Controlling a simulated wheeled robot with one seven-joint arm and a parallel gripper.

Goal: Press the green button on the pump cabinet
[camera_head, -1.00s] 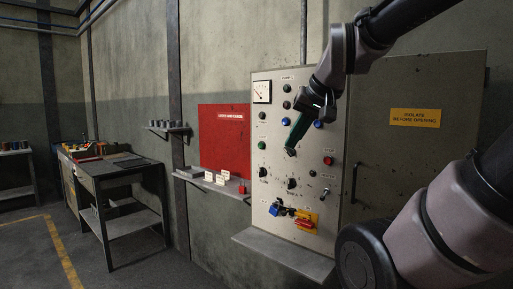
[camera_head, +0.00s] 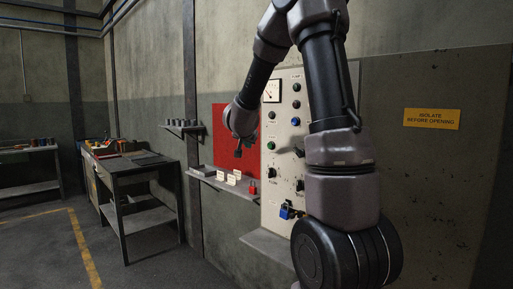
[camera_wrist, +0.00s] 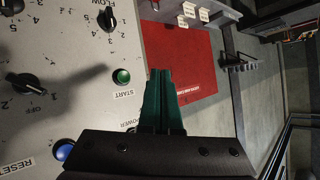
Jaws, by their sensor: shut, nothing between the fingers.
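The pump cabinet (camera_head: 283,130) is a pale panel with knobs, lamps and buttons; my arm hides its right part in the head view. A round green button (camera_wrist: 121,76) marked START shows in the wrist view, and a green button (camera_head: 271,146) shows at the panel's left side in the head view. My gripper (camera_head: 238,152) is at the panel's left edge, in front of the red board. In the wrist view its green fingers (camera_wrist: 161,72) are shut and empty, just right of the START button. I cannot tell their distance from the panel.
Black knobs (camera_wrist: 26,83) and a blue RESET button (camera_wrist: 63,151) are nearby on the panel. A shelf (camera_head: 222,184) with white cards and a red padlock (camera_head: 253,188) juts out below. A workbench (camera_head: 131,161) stands left. The floor between is clear.

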